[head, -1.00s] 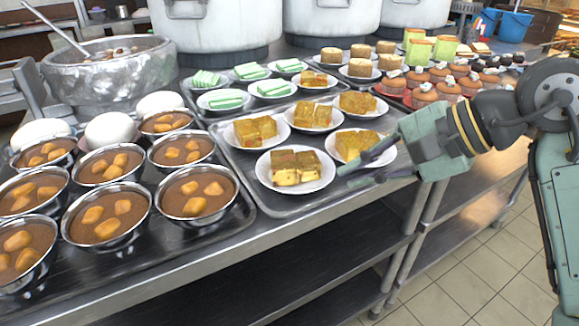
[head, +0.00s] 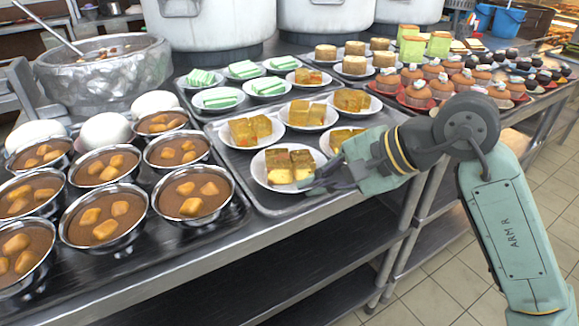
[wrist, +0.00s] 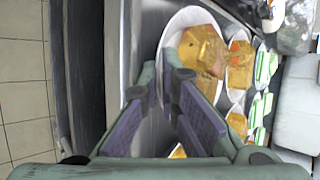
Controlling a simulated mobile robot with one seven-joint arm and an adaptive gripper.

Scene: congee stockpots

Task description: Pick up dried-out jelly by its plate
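Several white plates of yellow-brown jelly squares stand on a metal tray (head: 262,205). The nearest plate (head: 258,174) carries browner-topped jelly blocks (head: 291,164); I take these for the dried-out jelly. My gripper (head: 306,184) is low at this plate's right front edge. In the wrist view, my two fingers (wrist: 163,72) are on either side of a plate rim (wrist: 180,25), with a narrow gap between them. They look open; whether they touch the rim is unclear. My arm partly hides the plate (head: 325,142) to the right.
Bowls of brown soup (head: 195,193) crowd the left tray. Green-layered cakes (head: 220,97) stand behind the jelly. Cupcakes (head: 415,92) and round cakes (head: 354,65) fill the back right. Large pots (head: 215,25) line the back. The counter's front edge is just below my gripper.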

